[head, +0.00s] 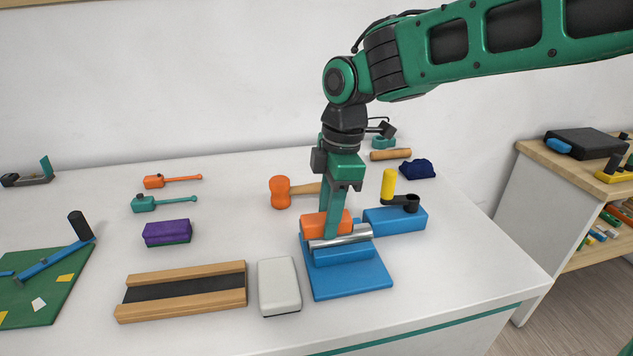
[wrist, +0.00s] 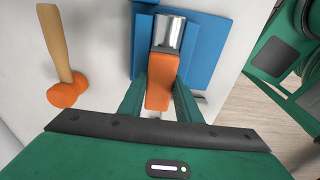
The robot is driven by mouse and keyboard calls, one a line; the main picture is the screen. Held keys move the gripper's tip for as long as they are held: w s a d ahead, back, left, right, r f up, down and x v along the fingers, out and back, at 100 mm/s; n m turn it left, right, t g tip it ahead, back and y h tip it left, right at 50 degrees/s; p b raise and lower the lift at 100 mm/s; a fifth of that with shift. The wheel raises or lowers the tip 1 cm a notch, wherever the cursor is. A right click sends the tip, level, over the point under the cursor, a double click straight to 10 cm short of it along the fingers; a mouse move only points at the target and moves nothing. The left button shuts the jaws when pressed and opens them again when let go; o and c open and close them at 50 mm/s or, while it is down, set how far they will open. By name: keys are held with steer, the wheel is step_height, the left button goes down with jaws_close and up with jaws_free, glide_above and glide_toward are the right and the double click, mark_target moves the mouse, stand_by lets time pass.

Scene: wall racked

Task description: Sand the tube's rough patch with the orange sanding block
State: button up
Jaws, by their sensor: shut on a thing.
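The orange sanding block (head: 314,226) is held between the fingers of my gripper (head: 334,226), which is shut on it. In the wrist view the block (wrist: 159,82) lies between the two green fingers, with its far end at the tube. The shiny metal tube (head: 347,238) lies across a blue fixture (head: 375,277) on the table; it also shows in the wrist view (wrist: 168,32). The block is at the tube's left part, and I cannot tell whether it touches. The rough patch cannot be made out; the block and fingers hide part of the tube.
A blue crank unit with a yellow handle (head: 389,183) adjoins the fixture on the right. An orange mallet (head: 281,192) lies behind. A white block (head: 279,286) and a wooden tray (head: 182,291) lie left of the fixture. The table's front right is clear.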

steer(key=shift+s+a, duration=0.2)
steer(key=shift+a, duration=0.55)
steer(key=shift+a+r, duration=0.15)
steer(key=shift+a, duration=0.15)
steer(key=shift+d+r, duration=0.1)
steer(key=shift+r, duration=3.85)
